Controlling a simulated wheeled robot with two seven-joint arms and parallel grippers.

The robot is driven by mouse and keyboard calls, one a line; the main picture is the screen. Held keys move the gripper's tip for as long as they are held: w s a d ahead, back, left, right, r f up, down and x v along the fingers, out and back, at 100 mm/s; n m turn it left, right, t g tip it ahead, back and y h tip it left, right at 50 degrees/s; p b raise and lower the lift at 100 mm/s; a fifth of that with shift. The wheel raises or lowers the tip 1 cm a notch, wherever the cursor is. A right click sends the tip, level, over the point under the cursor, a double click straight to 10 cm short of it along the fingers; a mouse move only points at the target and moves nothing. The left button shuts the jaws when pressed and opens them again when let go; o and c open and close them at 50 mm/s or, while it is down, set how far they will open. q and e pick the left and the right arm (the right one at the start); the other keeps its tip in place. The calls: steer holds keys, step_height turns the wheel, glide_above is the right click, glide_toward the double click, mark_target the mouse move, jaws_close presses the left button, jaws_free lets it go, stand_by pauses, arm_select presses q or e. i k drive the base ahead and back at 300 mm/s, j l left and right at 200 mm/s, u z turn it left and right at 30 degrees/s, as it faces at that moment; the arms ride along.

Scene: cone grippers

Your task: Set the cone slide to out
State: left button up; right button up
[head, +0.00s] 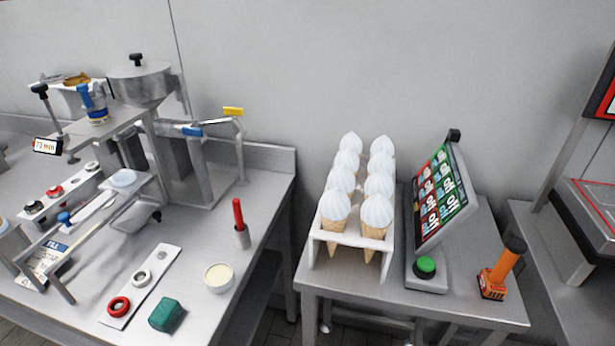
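I cannot tell for sure which part is the cone slide. The steel machine (165,150) stands at the left on the steel counter, with a hopper (142,84) on top. It has a blue handle (188,131) and a yellow handle (233,112). In front of it are a flat steel part with a white round pad (123,178) and rails with a blue knob (65,218). No legible label marks in or out. A white rack (345,240) on the right table holds several cones with white swirled tops. Neither of my grippers is in view.
A tilted screen (440,195) shows rows reading "off"; a green button (426,265) sits below. An orange-handled tool (500,270) stands to the right. The left counter holds a red-handled tool (240,222), a cup (219,277) and a green block (167,314). A gap separates the tables.

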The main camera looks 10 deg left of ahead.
mark_target(126, 182)
steer(key=u, duration=1.55)
